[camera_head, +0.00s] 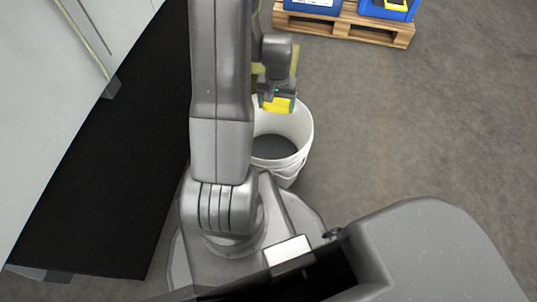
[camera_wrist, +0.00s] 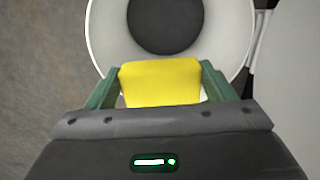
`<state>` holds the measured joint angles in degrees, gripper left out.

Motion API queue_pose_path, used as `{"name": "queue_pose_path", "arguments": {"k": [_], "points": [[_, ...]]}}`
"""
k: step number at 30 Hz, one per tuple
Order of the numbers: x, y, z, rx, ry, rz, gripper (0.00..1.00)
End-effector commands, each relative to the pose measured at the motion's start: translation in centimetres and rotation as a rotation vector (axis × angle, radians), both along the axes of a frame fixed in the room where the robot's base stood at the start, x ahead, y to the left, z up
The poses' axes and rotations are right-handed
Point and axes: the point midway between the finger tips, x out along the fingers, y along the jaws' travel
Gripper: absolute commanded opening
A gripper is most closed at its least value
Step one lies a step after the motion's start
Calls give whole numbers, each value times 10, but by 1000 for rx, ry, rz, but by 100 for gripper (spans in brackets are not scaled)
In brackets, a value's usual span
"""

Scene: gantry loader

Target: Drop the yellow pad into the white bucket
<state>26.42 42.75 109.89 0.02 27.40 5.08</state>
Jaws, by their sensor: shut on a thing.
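The yellow pad (camera_head: 278,105) is held in my gripper (camera_head: 277,99), and it also shows in the wrist view (camera_wrist: 160,82) between the two green fingers (camera_wrist: 160,88). The gripper is shut on it. The white bucket (camera_head: 303,126) stands on the floor below and around the pad in the head view, partly hidden by my arm. In the wrist view the bucket's rim and wall (camera_wrist: 108,35) lie beyond the pad, with its dark round bottom at the top. The pad appears above the bucket's opening, towards one side; its exact height cannot be told.
A wooden pallet (camera_head: 345,27) with blue bins (camera_head: 388,10) stands at the top of the head view; one bin holds something yellow. A black mat (camera_head: 120,160) and a pale panel (camera_head: 60,90) lie at left. The grey floor (camera_head: 430,120) at right is clear.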

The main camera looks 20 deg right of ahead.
Motion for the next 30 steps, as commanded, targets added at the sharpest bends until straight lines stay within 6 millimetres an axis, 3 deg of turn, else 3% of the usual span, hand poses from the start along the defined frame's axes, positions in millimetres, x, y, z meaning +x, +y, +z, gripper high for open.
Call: {"name": "queue_pose_path", "arguments": {"k": [12,23,24,27,30], "points": [[0,0,-49,1,1,0,55],[0,0,-55,0,0,0,55],[0,0,-55,0,0,0,78],[0,0,-55,0,0,0,98],[0,0,-55,0,0,0,100]]}}
